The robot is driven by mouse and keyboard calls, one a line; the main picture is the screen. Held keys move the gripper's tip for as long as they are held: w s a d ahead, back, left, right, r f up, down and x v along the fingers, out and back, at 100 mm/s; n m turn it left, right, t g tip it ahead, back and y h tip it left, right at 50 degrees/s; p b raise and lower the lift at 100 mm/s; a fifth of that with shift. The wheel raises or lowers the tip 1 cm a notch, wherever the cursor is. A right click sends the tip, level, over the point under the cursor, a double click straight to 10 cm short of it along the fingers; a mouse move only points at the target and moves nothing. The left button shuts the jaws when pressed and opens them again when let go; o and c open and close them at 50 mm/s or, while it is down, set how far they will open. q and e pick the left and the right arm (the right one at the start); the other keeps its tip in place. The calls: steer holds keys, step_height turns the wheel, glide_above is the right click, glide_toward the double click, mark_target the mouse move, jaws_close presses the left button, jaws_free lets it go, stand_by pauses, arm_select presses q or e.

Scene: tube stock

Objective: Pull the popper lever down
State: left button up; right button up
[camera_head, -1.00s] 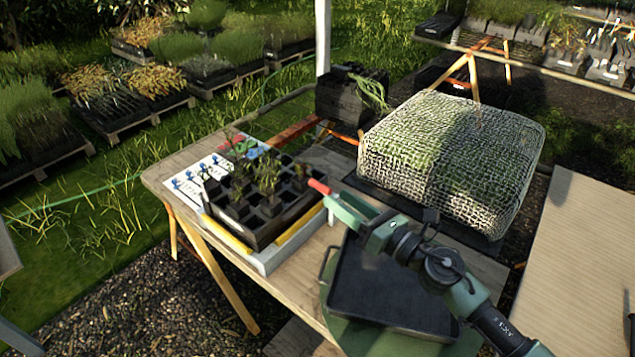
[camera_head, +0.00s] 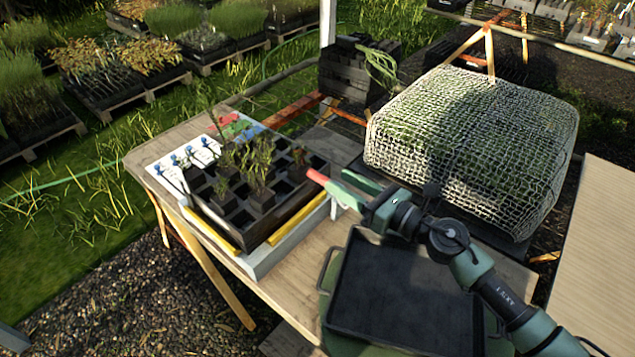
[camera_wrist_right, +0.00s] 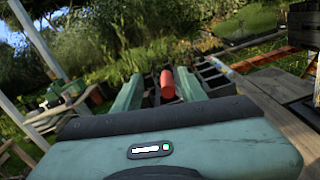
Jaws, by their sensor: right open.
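My right gripper (camera_head: 341,183) is open at the red grip, coming from the right. In the right wrist view the red grip (camera_wrist_right: 167,84) shows between the two green fingers, with gaps on both sides. I cannot tell how deep it lies between them. My left gripper is not in view.
A mesh-covered block (camera_head: 475,145) stands at the back right, and stacked black trays (camera_head: 350,70) stand at the back. A white card (camera_head: 185,160) lies left of the cell tray.

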mark_target(323, 181)
steer(key=w+a+f, duration=0.1)
steer(key=w+a, duration=0.2)
steer(key=w+a+f, duration=0.1)
steer(key=w+a, duration=0.1)
steer(key=shift+w+f, duration=0.15)
steer(key=shift+f, duration=0.2)
steer(key=shift+w+a, duration=0.25)
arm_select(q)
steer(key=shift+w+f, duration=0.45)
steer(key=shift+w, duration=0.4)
arm_select(e)
steer(key=shift+f, duration=0.1)
jaws_close()
stand_by(0.4)
